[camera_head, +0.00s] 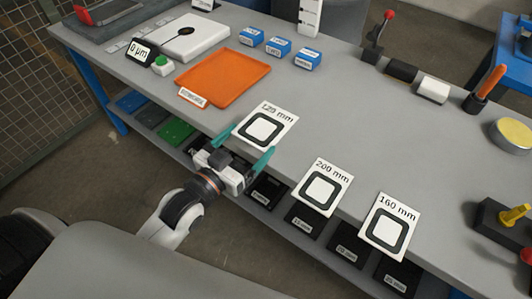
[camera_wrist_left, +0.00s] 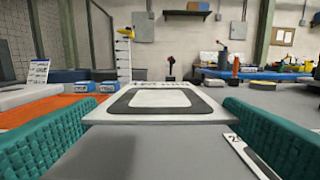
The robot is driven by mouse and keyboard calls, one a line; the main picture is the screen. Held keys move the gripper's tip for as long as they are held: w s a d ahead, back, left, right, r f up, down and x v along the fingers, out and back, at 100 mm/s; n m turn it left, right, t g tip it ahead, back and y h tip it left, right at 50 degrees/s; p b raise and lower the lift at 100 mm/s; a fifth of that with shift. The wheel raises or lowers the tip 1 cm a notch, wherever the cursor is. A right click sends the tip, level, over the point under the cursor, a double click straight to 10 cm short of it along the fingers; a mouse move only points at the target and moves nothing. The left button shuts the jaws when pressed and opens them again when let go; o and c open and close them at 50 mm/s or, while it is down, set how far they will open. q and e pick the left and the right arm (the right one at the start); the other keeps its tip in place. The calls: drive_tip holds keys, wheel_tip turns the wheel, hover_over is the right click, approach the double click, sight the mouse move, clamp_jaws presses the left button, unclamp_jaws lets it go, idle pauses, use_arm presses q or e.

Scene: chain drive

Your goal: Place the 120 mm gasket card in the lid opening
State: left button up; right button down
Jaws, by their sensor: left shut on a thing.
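The 120 mm gasket card (camera_head: 279,115) is a white card with a black rounded-square ring, at the near edge of the grey bench in the head view. My left gripper (camera_head: 244,146) is shut on this card, with a teal finger at each side of its near end. In the left wrist view the card (camera_wrist_left: 157,116) lies flat between the two teal fingers (camera_wrist_left: 156,130). The 200 mm card (camera_head: 338,172) and the 160 mm card (camera_head: 404,214) lie to its right along the bench edge. I cannot make out a lid opening. My right gripper is not in view.
An orange tray (camera_head: 222,77) with a small label lies behind the held card. Blue boxes (camera_head: 279,46), a green button (camera_head: 161,65) and a white scale-like plate (camera_head: 180,37) stand farther back. Black labelled plates (camera_head: 305,219) lie on the lower shelf.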

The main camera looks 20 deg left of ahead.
use_arm(q)
wheel_tip(320, 180, down, 10)
drive_tip(key=shift+r+b, duration=0.2)
drive_tip(key=shift+b, duration=0.1)
idle(0.5)
drive_tip(key=shift+f, duration=0.15)
drive_tip(key=o, duration=0.7)
